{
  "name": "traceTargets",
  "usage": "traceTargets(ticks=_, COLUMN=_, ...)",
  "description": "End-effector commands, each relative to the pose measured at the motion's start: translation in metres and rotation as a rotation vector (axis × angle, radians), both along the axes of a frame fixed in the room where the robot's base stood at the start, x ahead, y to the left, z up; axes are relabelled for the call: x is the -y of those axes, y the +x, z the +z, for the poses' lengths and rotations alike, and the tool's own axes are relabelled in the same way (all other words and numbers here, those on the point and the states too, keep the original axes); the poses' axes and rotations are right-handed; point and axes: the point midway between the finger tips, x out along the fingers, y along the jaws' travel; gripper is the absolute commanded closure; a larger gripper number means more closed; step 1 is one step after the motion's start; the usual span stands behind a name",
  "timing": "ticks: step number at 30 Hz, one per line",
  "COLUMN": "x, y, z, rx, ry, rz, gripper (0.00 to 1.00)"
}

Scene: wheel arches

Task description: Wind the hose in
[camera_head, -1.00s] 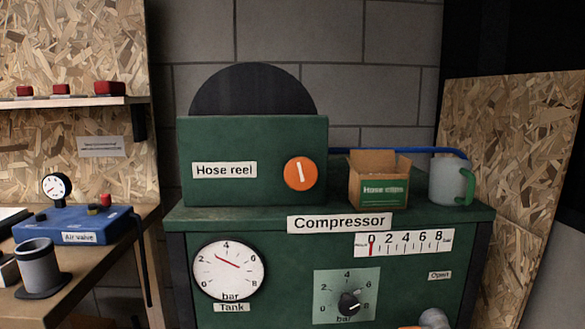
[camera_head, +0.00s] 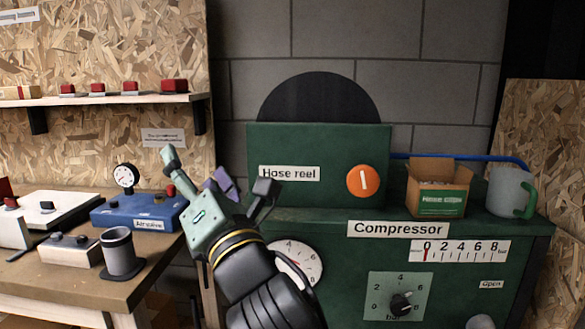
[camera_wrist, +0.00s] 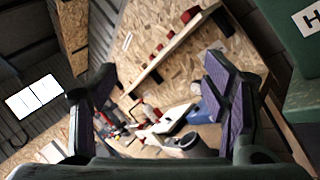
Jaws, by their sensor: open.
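The green hose reel box (camera_head: 290,145), labelled "Hose reel", stands on the green compressor (camera_head: 340,222) with a dark round drum (camera_head: 320,98) behind it. An orange round knob (camera_head: 362,182) with a white upright bar is on its front. A blue hose (camera_head: 480,157) runs from behind the box to the right. My gripper (camera_head: 218,178) is open and empty, in front of and left of the reel box, apart from the knob. In the wrist view my gripper (camera_wrist: 165,95) has its fingers spread, with the reel box's corner (camera_wrist: 300,55) at the right edge.
A cardboard box (camera_head: 437,190) labelled "Hose clips" and a grey mug (camera_head: 508,192) stand right of the reel. A workbench (camera_head: 150,275) with a blue air valve (camera_head: 125,212) and a grey cup (camera_head: 119,250) is at left. A shelf (camera_head: 110,99) hangs above it.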

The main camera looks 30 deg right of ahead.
Motion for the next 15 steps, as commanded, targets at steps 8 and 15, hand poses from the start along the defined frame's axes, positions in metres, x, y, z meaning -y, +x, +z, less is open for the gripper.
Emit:
traceTargets(ticks=8, x=0.165, y=-0.062, z=-0.027, rx=-0.294, ry=-0.450, rz=-0.559, gripper=0.31)
traceTargets(ticks=15, x=0.225, y=-0.112, z=-0.043, rx=-0.489, ry=-0.636, rz=-0.751, gripper=0.31)
